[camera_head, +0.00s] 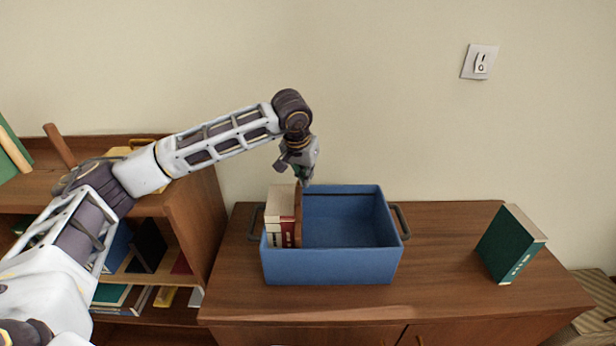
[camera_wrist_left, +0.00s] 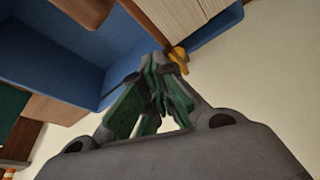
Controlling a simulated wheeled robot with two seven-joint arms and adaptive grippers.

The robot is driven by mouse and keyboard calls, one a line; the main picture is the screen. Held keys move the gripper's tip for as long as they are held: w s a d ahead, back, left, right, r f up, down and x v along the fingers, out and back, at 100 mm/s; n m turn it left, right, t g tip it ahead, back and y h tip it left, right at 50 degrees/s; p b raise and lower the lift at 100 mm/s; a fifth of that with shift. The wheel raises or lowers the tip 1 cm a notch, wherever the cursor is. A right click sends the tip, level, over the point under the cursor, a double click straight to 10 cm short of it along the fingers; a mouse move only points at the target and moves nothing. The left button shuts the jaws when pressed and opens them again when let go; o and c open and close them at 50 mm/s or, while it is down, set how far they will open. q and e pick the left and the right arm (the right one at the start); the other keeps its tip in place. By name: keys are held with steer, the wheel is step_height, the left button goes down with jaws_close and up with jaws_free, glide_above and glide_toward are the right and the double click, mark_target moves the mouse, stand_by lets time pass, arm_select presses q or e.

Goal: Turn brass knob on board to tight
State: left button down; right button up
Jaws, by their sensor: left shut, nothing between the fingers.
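My left gripper (camera_head: 306,182) points down over the back left part of a blue crate, near the books in it. Its green-padded fingers (camera_wrist_left: 165,80) are shut and empty. In the left wrist view a small brass-yellow piece (camera_wrist_left: 179,57) shows just beyond the fingertips, by the crate's rim. I cannot tell whether it is the knob or whether the fingers touch it. No brass knob or board can be made out clearly in the head view. My right gripper is not in view.
The blue crate (camera_head: 330,266) stands on a wooden cabinet (camera_head: 440,285), with cream and red books (camera_head: 280,215) upright at its left end. A green book (camera_head: 511,245) stands at the right. A bookshelf (camera_head: 200,220) is at the left. A switch (camera_head: 480,62) is on the wall.

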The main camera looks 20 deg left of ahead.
arm_select(q)
steer(key=shift+a, duration=0.55)
steer(key=v, duration=1.2)
steer(key=shift+d+r, duration=0.1)
steer(key=shift+r, duration=0.05)
stand_by(0.5)
step_height(320, 180, up, 9)
steer(key=p, duration=0.9)
steer(key=shift+r+p, duration=0.45)
steer(key=shift+p, duration=0.05)
steer(key=shift+f, duration=0.1)
